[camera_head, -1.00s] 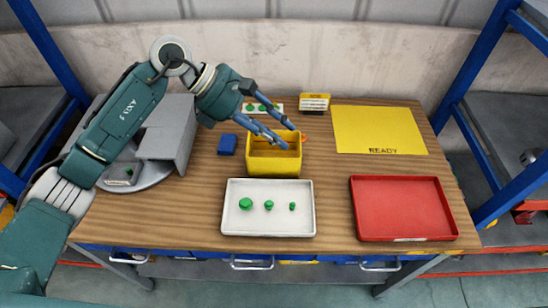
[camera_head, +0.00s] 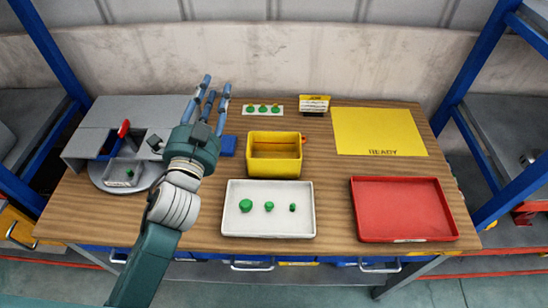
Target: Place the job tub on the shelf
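The yellow job tub (camera_head: 273,167) stands upright on the wooden table, behind the white tray. An orange piece shows at its right side, and I see no parts inside it. My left gripper (camera_head: 215,88) is to the left of the tub and apart from it, fingers pointing to the back of the table. Its fingers are spread and hold nothing. My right gripper is out of view. Blue-framed racks with grey shelves stand at the left (camera_head: 36,103) and at the right (camera_head: 510,120); I cannot tell which shelf is meant.
The white tray (camera_head: 268,229) holds three green parts. A red tray (camera_head: 403,209) looks empty. A yellow READY mat (camera_head: 378,130) is bare. A grey machine (camera_head: 125,112) with a red handle stands left. A blue block (camera_head: 228,145), a card of green parts (camera_head: 263,109) and a yellow sign (camera_head: 314,103) are behind.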

